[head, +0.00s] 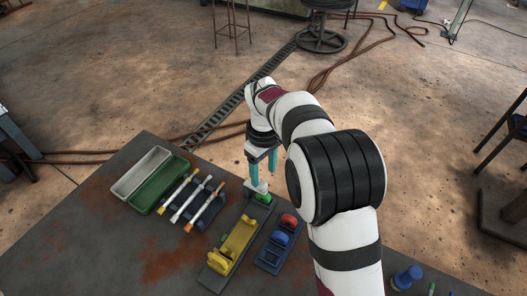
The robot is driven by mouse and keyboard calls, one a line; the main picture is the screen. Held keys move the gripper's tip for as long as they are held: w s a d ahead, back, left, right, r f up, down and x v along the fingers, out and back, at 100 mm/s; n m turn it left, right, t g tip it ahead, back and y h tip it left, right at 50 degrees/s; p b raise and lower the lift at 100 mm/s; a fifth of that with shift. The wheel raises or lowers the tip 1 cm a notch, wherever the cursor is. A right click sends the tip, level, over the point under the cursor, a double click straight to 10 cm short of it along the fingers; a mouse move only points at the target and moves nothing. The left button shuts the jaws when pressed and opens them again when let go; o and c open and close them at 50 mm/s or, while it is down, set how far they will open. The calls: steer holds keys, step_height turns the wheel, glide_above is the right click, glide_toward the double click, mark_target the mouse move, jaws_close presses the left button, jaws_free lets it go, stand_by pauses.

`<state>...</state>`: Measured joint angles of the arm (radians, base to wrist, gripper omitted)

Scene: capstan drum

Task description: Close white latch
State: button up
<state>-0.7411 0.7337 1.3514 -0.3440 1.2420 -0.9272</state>
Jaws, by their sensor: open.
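My gripper (262,176) points down with its two teal fingers apart, above the far edge of the dark bench. Just below the fingertips is a small white part (257,188), which looks like the white latch. It is next to a small green piece (264,199) at the far end of a grey plate. The fingers partly cover the white part, so I cannot tell its angle or whether the fingers touch it. A yellow bracket-like piece (234,240) lies on the same plate, nearer the front.
A blue holder (268,257) with red and blue rounded parts sits right of the yellow piece. Left are a rack of brushes (190,200), a green tray (160,190) and a white tray (140,172). A blue knob (407,277) stands at front right. The bench's left front is clear.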

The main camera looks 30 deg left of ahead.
mark_target(264, 184)
step_height(264, 184, up, 12)
stand_by(0.4)
